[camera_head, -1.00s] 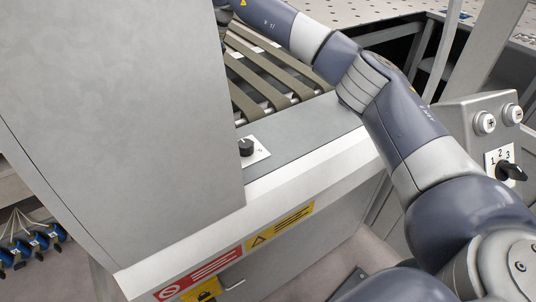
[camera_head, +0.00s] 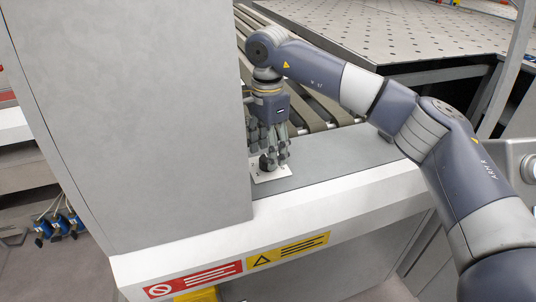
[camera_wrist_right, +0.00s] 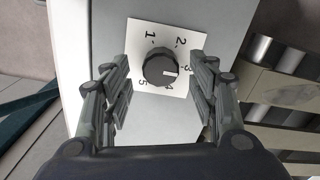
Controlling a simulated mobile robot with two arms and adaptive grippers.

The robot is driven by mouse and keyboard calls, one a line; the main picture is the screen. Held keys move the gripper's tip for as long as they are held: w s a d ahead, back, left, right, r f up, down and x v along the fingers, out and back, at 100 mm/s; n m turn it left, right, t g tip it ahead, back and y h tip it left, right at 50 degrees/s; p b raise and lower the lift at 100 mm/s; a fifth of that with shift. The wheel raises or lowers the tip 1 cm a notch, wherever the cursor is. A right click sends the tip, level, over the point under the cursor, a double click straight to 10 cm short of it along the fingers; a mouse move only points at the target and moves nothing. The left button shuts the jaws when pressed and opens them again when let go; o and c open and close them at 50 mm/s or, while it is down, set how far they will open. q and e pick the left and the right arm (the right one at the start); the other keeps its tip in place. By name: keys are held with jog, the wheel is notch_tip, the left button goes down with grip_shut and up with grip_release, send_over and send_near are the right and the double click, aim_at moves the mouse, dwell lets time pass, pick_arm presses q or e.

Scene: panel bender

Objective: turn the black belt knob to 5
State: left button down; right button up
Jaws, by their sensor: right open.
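The black belt knob (camera_wrist_right: 160,70) sits on a white dial plate (camera_wrist_right: 142,28) numbered 1 to 5 in the right wrist view. Its white mark points right, close to the 3 and slightly toward the 4. My right gripper (camera_wrist_right: 161,80) is open, with one finger on each side of the knob and gaps visible between. In the head view my right gripper (camera_head: 273,160) hangs down over the dial plate (camera_head: 272,175), and its fingers largely hide the knob. My left gripper is not in view.
A large grey machine housing (camera_head: 130,120) stands just left of the gripper. Conveyor belts (camera_head: 308,113) run behind the dial. A perforated table (camera_head: 400,35) is at the back. Red and yellow warning labels (camera_head: 195,279) mark the front panel.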

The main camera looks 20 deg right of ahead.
jog(key=shift+f, duration=1.05)
jog(key=c, duration=1.1)
jog(key=shift+o, duration=0.2)
jog(key=shift+m, duration=0.4)
jog(key=m, duration=0.4)
jog(key=shift+m, duration=0.4)
jog(key=m, duration=1.2)
jog(key=shift+w+m+b, duration=0.1)
jog(key=shift+m+b, duration=0.2)
jog(key=shift+b, duration=0.05)
jog(key=m, duration=0.5)
jog(key=shift+m, duration=0.3)
